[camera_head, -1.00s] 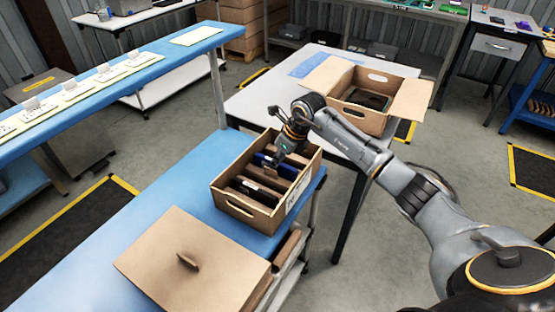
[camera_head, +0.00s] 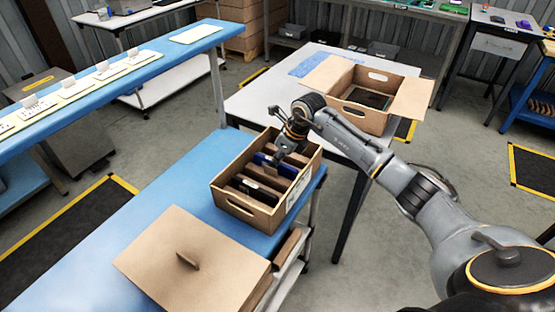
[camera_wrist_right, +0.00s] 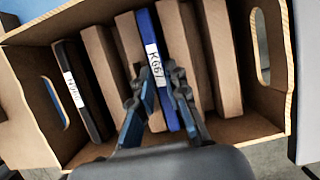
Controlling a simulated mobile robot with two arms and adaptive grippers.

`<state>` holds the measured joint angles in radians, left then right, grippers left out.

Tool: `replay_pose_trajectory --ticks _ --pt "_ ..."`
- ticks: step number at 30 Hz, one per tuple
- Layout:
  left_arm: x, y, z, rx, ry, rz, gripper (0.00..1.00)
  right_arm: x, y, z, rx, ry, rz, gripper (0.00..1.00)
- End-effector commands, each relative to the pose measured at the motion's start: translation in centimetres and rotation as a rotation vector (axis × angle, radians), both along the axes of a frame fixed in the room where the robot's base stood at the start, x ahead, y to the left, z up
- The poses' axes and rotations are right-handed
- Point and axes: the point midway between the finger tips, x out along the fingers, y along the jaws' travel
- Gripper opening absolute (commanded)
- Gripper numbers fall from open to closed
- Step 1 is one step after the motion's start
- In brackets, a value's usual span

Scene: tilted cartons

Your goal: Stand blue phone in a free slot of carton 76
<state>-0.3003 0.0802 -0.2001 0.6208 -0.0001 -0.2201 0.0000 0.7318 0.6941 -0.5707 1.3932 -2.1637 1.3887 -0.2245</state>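The blue phone (camera_head: 273,165) stands on edge in a slot of the brown divided carton (camera_head: 247,208) on the blue bench. In the right wrist view the phone (camera_wrist_right: 162,72) shows a white label that looks like K667. My right gripper (camera_head: 282,156) is at the carton. Its fingers (camera_wrist_right: 162,104) are spread on either side of the phone, with a gap showing on the left side. A dark phone (camera_wrist_right: 77,92) with a white label stands in a slot near the carton's left wall. The carton's outside label is too small to read. My left gripper is out of view.
A closed brown box (camera_head: 195,262) lies on the bench in front of the carton. An open-flapped carton (camera_head: 365,117) stands on the white table (camera_head: 250,103) behind. Brown dividers (camera_wrist_right: 192,55) stand close on both sides of the blue phone.

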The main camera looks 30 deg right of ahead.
Motion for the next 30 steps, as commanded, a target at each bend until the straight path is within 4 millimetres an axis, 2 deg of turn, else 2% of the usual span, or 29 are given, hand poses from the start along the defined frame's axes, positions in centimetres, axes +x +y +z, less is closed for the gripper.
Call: replay_pose_trajectory --ticks 1,3,12,16,30 --pt "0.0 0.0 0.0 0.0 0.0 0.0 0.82 0.0 0.0 0.1 0.001 -0.001 0.0 0.26" --pt "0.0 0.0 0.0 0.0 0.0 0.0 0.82 0.0 0.0 0.0 0.001 -0.001 0.0 0.4" --pt "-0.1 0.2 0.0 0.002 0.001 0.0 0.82 0.0 0.0 0.0 0.0 0.001 0.001 0.4" --pt "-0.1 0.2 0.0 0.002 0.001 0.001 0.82 -0.3 -0.2 0.9 0.0 -0.001 0.001 0.4" --pt "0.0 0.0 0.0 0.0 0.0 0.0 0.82 -3.2 -2.0 9.3 -0.002 -0.003 0.0 0.4"
